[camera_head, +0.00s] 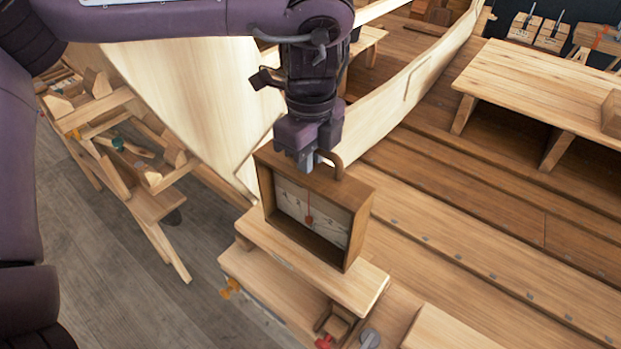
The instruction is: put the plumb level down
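The plumb level (318,218) is a brown wooden box frame with a pale face, a red pointer and a curved handle on top. It is upright, just over or on a pale wooden board (362,290); I cannot tell whether its base touches. My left gripper (312,160) comes down from above and appears shut on the handle, whose left part is hidden by the fingers. My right gripper is not in view.
The pale hull planking (200,95) rises behind and left of the level. A wooden trestle (140,185) stands at left on grey floorboards. A bench (540,90) is at upper right. An orange clamp (231,287) and a red-handled clamp (325,341) sit near the board.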

